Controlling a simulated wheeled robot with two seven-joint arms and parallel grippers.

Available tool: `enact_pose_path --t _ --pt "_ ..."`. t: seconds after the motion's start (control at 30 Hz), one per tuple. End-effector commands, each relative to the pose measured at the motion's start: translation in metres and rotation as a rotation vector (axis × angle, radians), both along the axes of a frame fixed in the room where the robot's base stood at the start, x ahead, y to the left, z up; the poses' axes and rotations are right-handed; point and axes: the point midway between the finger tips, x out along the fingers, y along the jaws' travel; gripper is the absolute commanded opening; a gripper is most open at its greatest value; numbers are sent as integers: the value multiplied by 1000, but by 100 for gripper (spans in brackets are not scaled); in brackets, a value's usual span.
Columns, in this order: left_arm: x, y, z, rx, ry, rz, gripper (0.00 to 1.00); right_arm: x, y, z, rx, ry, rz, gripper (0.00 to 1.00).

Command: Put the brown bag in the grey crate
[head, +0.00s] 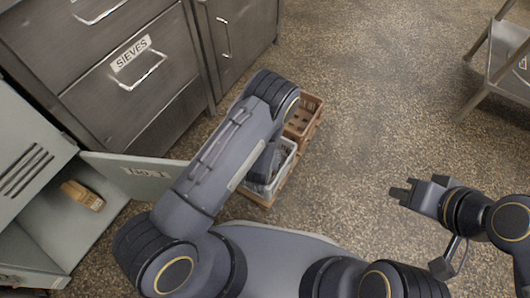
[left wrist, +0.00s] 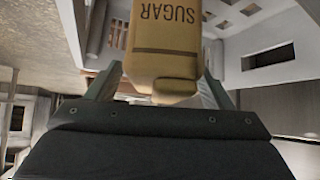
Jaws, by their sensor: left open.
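The brown bag (left wrist: 165,45), marked SUGAR, is between the fingers of my left gripper (left wrist: 158,88) in the left wrist view. The fingers stand apart on either side of it; contact is not clear. The grey crate (head: 262,189) is on the floor beneath my left forearm in the head view, which partly hides it. Its slotted wall (left wrist: 270,58) shows right behind the bag in the left wrist view. I cannot tell whether the bag rests on the crate's bottom. My right gripper (head: 418,188) is open and empty above the floor at the right.
A brown crate (head: 308,117) stands just beyond the grey one. An open locker at left has its door (head: 135,172) swung out near my left arm, and a tan packet (head: 82,195) inside. Drawers marked SIEVES (head: 130,52) are behind. A metal cart (head: 505,70) stands far right; the middle floor is clear.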

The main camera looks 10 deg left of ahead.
Motion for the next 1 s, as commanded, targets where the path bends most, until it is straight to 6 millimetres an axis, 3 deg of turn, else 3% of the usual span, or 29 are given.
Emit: enact_pose_path --t 0.3,0.57,0.87,1.0 --pt "-45 -2 49 1 3 -2 74 0 0 26 0 0 0 0" --pt "-76 -4 78 1 2 -1 74 0 0 37 0 0 0 0" --pt "-83 -4 85 -2 2 2 74 0 0 38 0 0 0 0" --pt "-73 -6 103 -54 29 37 74 0 0 38 0 0 0 0"
